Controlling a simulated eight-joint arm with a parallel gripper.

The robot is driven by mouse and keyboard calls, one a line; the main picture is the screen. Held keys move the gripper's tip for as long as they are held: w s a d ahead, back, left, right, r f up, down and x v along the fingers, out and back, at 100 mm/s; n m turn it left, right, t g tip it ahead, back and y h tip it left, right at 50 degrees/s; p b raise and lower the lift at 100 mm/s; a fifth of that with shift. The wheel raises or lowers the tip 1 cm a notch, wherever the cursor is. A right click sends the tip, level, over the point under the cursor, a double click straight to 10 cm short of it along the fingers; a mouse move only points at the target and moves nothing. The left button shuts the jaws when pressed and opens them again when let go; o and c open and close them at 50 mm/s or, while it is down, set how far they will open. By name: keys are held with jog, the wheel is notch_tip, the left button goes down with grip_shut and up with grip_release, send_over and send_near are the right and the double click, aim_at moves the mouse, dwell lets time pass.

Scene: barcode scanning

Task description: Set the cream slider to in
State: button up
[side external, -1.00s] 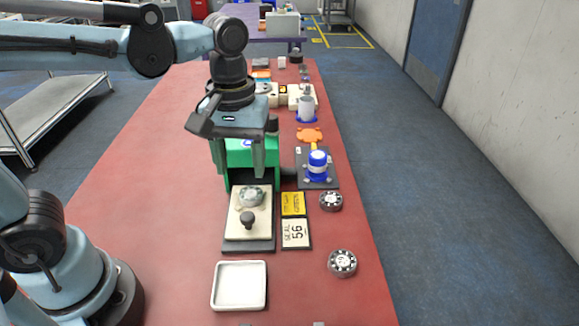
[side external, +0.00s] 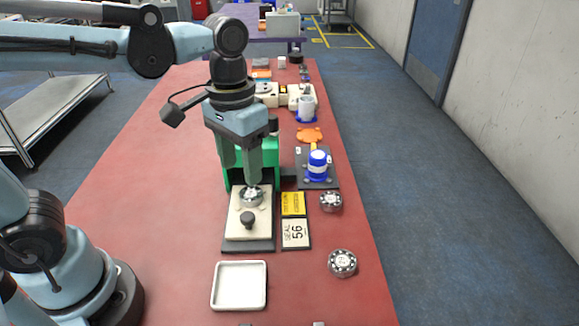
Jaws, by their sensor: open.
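The cream slider (side external: 237,226) is a flat cream plate with a dark round knob (side external: 248,219) near its front. It lies on a dark base (side external: 250,246) in front of the green housing (side external: 268,155), pulled out toward the near side. A round metallic piece (side external: 250,196) sits on the slider's far part. My gripper (side external: 240,172) is open, pointing down in front of the green housing. Its right finger appears just above or beside the metallic piece; contact cannot be told. The knob is nearer the camera than the gripper, with nothing on it.
A white tray (side external: 239,286) stands in front. Yellow (side external: 293,204) and white (side external: 295,234) label plates lie right of the slider, with two round metallic pieces (side external: 331,201) (side external: 342,263) beyond. A blue-and-white cylinder (side external: 318,166) stands on a grey plate. The table's left side is clear.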

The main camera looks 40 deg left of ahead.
aim_at(247, 215)
jog(key=shift+w+a+f+n, duration=0.1)
jog(key=shift+f+n, duration=1.9)
jog(key=shift+n, duration=1)
jog(key=shift+s+f+n, duration=0.1)
jog(key=shift+f+n, duration=1.9)
jog(key=shift+n, duration=1)
jog(key=shift+w+a+f+n, duration=0.1)
jog(key=shift+f+n, duration=1.9)
jog(key=shift+n, duration=1)
jog(key=shift+c, duration=0.3)
grip_shut()
